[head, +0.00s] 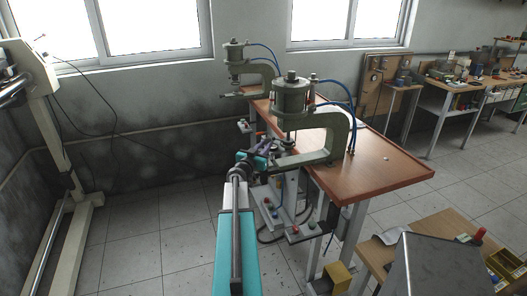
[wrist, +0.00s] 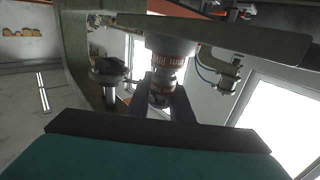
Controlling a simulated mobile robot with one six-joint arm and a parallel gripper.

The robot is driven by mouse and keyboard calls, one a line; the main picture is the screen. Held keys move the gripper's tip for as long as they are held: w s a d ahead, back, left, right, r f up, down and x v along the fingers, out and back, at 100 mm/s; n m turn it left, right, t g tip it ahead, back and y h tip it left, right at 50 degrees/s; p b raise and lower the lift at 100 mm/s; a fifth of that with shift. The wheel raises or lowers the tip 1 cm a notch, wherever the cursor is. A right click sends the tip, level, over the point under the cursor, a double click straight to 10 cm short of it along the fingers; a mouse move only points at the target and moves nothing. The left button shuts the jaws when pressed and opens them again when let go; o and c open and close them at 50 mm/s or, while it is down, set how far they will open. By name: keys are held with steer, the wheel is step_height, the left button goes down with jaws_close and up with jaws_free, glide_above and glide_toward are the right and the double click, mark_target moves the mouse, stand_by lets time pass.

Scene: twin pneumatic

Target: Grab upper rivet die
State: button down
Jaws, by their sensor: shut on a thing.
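The upper rivet die (wrist: 162,88) is a small round metal piece with a coppery tint, in the middle of the wrist view. It sits in line with the lettered ram end (wrist: 172,46) of the press and appears to touch it. My gripper (wrist: 165,100) has its two dark fingers on either side of the die and is shut on it. In the head view my gripper (head: 268,150) reaches to the working gap of the nearer green press (head: 325,140). The die is too small and hidden to make out there.
The nearer press stands on a brown-topped table (head: 385,175), with its C-frame close to my gripper. A second green press (head: 236,65) stands behind. Blue air hoses (head: 340,88) run behind the nearer press. Open floor (head: 150,235) lies to the left.

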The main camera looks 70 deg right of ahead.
steer(key=shift+r+b, duration=0.75)
steer(key=shift+r, duration=0.5)
steer(key=s+a+r+p, duration=0.1)
steer(key=a+r+p, duration=0.1)
steer(key=a, duration=1.1)
steer(key=shift+s+a+p, duration=0.3)
steer(key=shift+s+p, duration=0.1)
steer(key=shift+p, duration=0.2)
steer(key=a+p, duration=0.1)
steer(key=p, duration=0.3)
steer(key=shift+s+r, duration=0.1)
steer(key=shift+r, duration=0.05)
steer(key=a+p, duration=0.1)
steer(key=p, duration=0.3)
steer(key=shift+a, duration=0.1)
